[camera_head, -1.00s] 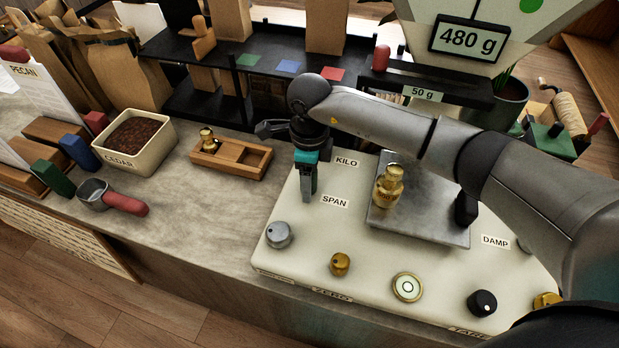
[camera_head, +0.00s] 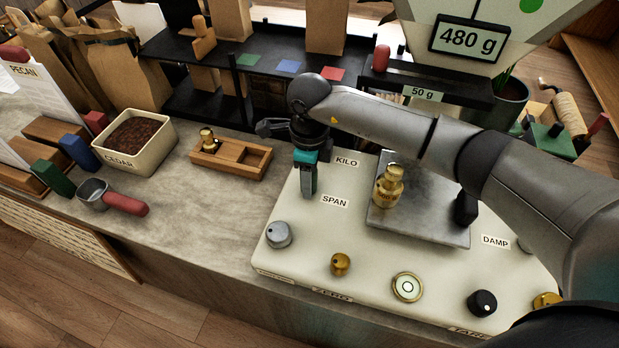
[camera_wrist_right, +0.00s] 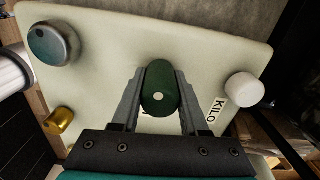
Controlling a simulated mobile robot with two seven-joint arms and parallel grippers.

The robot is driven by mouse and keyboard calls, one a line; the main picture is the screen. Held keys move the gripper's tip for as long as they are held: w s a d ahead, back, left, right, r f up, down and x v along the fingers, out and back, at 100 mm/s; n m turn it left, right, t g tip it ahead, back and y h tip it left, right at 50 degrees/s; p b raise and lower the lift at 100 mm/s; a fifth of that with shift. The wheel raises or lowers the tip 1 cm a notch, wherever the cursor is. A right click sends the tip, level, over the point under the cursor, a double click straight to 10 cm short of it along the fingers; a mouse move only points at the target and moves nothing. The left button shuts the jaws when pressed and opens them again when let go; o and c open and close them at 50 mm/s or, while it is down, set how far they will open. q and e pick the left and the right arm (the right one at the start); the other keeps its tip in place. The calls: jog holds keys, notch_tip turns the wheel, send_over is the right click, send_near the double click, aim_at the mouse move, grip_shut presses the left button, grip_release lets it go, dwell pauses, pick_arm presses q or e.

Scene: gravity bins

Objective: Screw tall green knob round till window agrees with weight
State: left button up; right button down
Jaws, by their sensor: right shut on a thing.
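The tall green knob (camera_wrist_right: 160,88) stands on the cream scale body (camera_head: 300,262), and in the wrist view my right gripper (camera_wrist_right: 160,100) has a finger on each side of it, shut on it. In the head view my right gripper (camera_head: 308,187) points down by the SPAN label and hides the knob. A brass weight (camera_head: 388,186) stands upright on the grey weighing plate (camera_head: 430,225); its marking is too small to read surely. The display window (camera_head: 468,39) reads 480 g. My left gripper is not in view.
A silver knob (camera_head: 279,234), a small brass knob (camera_head: 340,264), a bubble level (camera_head: 407,287) and a black knob (camera_head: 482,303) line the scale's front. A white knob (camera_wrist_right: 244,88) is near KILO. A wooden block (camera_head: 228,160) and bean bin (camera_head: 160,150) stand left.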

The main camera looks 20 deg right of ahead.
jog(key=m, duration=0.3)
jog(key=shift+m, duration=2.1)
jog(key=shift+c, duration=2.1)
grip_release()
jog(key=shift+r, duration=0.1)
notch_tip(320, 180, up, 15)
jog(key=shift+s, duration=0.1)
